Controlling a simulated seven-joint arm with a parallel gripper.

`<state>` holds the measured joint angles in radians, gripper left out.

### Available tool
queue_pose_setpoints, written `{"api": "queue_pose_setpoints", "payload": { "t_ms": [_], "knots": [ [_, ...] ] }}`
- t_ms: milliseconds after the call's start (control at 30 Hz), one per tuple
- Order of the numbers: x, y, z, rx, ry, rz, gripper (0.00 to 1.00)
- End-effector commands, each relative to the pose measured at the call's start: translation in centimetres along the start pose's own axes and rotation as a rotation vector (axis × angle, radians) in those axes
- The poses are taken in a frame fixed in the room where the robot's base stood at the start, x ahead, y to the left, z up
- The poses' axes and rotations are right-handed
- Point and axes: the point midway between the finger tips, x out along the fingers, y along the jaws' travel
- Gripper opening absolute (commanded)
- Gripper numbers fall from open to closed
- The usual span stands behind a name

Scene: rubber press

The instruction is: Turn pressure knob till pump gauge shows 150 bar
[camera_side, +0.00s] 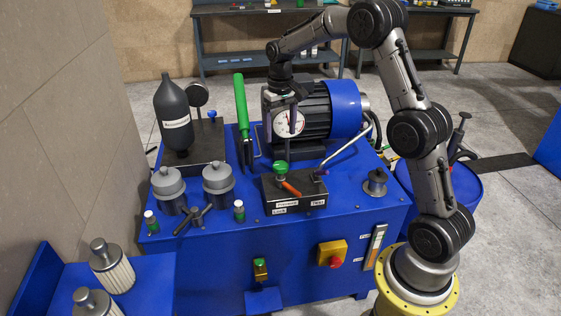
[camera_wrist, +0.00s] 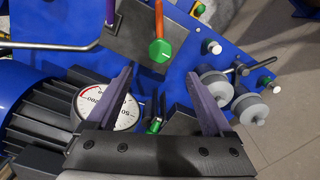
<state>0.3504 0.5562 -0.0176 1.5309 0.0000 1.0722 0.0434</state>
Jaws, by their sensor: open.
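The green pressure knob (camera_side: 281,167) sits on a black valve block (camera_side: 300,197), with an orange lever (camera_side: 291,189) beside it. In the wrist view the green knob (camera_wrist: 160,50) lies ahead of the fingers, with the orange lever (camera_wrist: 159,22) above it. The pump gauge (camera_side: 289,122) is a round white dial in front of the motor, partly hidden by my gripper. The dial (camera_wrist: 122,112) also shows in the wrist view, partly covered by a finger; its reading is unclear. My gripper (camera_side: 283,134) is open and empty, above and behind the knob, apart from it. The fingers also show in the wrist view (camera_wrist: 160,72).
A metal hand lever (camera_side: 345,149) rises from the block's right. A green-handled tool (camera_side: 241,108) stands upright to the left, near a dark bottle (camera_side: 173,118). The motor (camera_side: 325,108) stands behind. Grey capped cylinders (camera_side: 218,180) stand left of the block.

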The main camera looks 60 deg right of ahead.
Motion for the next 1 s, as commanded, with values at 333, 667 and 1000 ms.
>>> {"api": "queue_pose_setpoints", "payload": {
  "t_ms": [333,667,1000],
  "knots": [
    [7.0,-0.1,0.1,-0.001,-0.005,0.0,0.85],
    [10.9,-0.1,0.1,-0.001,-0.002,0.0,0.85],
    [11.2,-0.1,0.0,-0.001,0.0,0.0,0.85]
  ]
}}
